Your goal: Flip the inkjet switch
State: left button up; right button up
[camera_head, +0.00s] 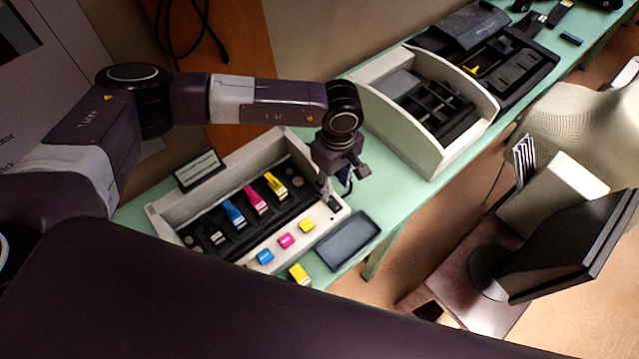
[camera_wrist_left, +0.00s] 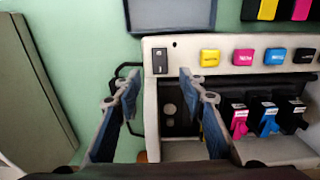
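The inkjet printer (camera_head: 167,227) is an open white case on the green table, with colored cartridges inside; it also shows in the left wrist view (camera_wrist_left: 265,43). Its switch (camera_wrist_left: 160,61) is a small black rocker at the panel's left end in the wrist view. My left gripper (camera_head: 331,190) is over the printer's right end in the head view. In the wrist view my left gripper (camera_wrist_left: 158,82) is open and empty, its fingertips on either side of the switch's line and apart from each other. I cannot tell whether it touches the switch. My right gripper is not in view.
A dark flat tray (camera_head: 347,240) lies beside the printer. A larger white open case (camera_head: 430,150) stands further along the table. A small framed sign (camera_head: 199,170) stands behind the printer. A monitor (camera_head: 565,245) stands on a brown stand at right.

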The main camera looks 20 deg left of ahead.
aim_at(336, 207)
pick_arm(q)
jog(key=shift+s+d+f, duration=0.15)
jog(key=shift+f, duration=0.05)
jog(key=f, duration=0.1)
jog(key=d+f+p, duration=0.1)
jog(key=f, duration=0.1)
jog(key=f+p, duration=0.1)
jog(key=shift+s+d+f, duration=0.15)
jog(key=shift+s+f, duration=0.1)
jog(key=shift+s, duration=0.15)
jog(key=shift+w+a+f+p, duration=0.1)
jog(key=shift+a+f+p, duration=0.1)
jog(key=shift+f, duration=0.3)
jog(key=shift+w+a+f+p, duration=0.1)
jog(key=shift+f+p, duration=0.1)
jog(key=shift+f, duration=0.5)
jog(key=shift+d, duration=0.1)
jog(key=shift+c, duration=0.8)
grip_shut()
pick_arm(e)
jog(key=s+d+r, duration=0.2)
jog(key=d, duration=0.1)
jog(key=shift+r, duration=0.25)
